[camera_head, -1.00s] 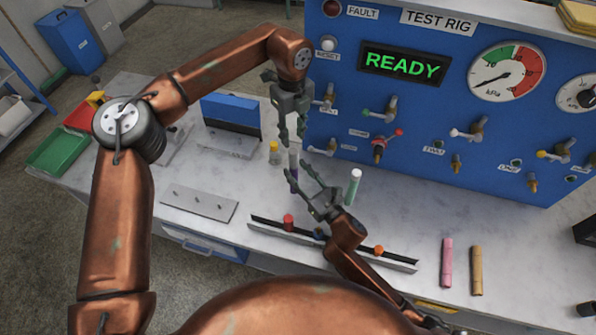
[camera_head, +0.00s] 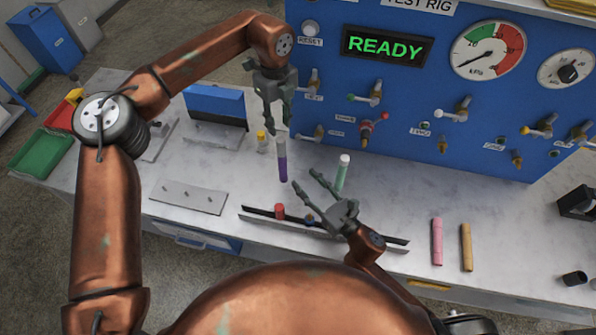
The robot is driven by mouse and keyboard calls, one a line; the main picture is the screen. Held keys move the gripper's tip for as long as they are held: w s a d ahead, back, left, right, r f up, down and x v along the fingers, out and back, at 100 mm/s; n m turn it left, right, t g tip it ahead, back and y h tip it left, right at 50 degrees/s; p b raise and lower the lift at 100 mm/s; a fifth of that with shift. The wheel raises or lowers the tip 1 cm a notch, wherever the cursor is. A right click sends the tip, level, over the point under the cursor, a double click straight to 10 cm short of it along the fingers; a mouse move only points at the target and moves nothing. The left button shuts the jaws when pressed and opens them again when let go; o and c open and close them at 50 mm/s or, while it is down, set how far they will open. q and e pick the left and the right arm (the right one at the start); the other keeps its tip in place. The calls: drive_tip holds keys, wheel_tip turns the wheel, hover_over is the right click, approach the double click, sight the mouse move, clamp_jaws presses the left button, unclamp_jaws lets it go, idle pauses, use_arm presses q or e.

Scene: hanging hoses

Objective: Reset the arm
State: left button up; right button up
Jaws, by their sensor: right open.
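My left gripper (camera_head: 277,122) hangs fingers-down in front of the blue test rig panel (camera_head: 415,105). Its fingers look parted, with nothing seen between them. A purple-and-grey tube (camera_head: 282,168) stands upright below its fingertips, apart from them in the picture. My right gripper (camera_head: 306,179) is lower, its fingers spread and empty, pointing up and left. It is above the workbench, between the purple tube and a green tube with a white top (camera_head: 342,174). Contact with the tubes cannot be told.
A pink tube (camera_head: 437,241) and a tan tube (camera_head: 466,247) lie to the right. A metal plate (camera_head: 187,197) and green tray (camera_head: 41,154) are left. Valves stick out of the panel.

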drive_tip(key=shift+s+d, duration=0.35)
drive_tip(key=shift+s, duration=0.25)
drive_tip(key=shift+r, duration=0.1)
